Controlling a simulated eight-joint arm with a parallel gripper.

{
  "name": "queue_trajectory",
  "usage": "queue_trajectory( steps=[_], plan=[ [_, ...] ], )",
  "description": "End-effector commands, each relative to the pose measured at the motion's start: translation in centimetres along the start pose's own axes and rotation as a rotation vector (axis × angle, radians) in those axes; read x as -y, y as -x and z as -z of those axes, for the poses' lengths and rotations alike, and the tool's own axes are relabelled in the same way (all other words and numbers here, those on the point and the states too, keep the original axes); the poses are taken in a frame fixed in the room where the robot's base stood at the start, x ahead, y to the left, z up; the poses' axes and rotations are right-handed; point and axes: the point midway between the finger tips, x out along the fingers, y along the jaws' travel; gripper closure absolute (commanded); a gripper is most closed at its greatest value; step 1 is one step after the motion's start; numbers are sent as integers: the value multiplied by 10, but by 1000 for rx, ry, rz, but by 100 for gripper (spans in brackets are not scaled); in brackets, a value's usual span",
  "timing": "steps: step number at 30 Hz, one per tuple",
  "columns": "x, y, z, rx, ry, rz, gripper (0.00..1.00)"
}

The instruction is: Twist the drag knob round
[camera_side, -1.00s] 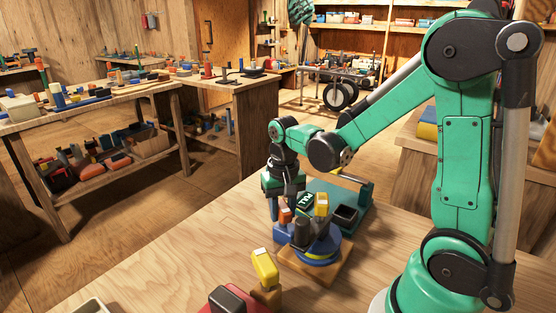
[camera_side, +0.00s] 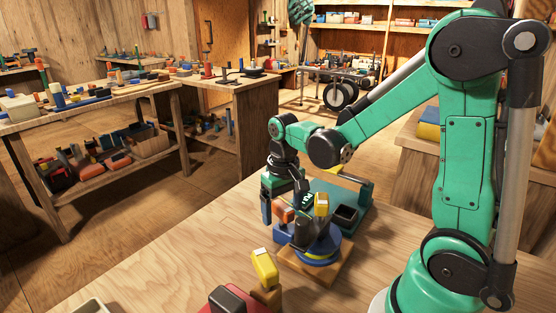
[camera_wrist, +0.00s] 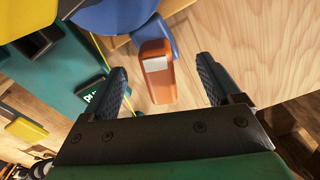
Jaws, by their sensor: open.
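An orange upright piece with a pale patch (camera_wrist: 157,72) stands between my finger tips in the wrist view, clear of both; it also shows in the side view (camera_side: 283,212). I cannot tell for sure whether it is the drag knob. It sits by a blue rounded part (camera_wrist: 158,36). My gripper (camera_wrist: 166,82) is open, one finger on each side of the orange piece; in the side view it hangs over the left edge of the assembly (camera_side: 284,206). A blue disc with a yellow band (camera_side: 320,256) lies on a wooden base (camera_side: 328,272).
A dark cylinder (camera_side: 302,234) and a yellow upright piece (camera_side: 321,205) stand close right of my gripper. A green base with a dark open box (camera_side: 346,215) lies behind. Another yellow block (camera_side: 264,266) stands in front. The table at left is clear.

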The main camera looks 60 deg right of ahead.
Motion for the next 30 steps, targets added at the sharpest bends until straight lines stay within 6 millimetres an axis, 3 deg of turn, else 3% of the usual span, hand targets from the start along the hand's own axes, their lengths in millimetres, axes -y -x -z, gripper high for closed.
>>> queue_trajectory(
  steps=[15, 26, 27, 29, 30],
  plan=[
    [0, 56, 0, 0, 0, 0, 16],
    [0, 66, 0, 0, 0, 0, 16],
    [0, 66, 0, 0, 0, 0, 19],
    [0, 67, 0, 0, 0, 0, 36],
    [0, 70, 0, 0, 0, 0, 37]
  ],
)
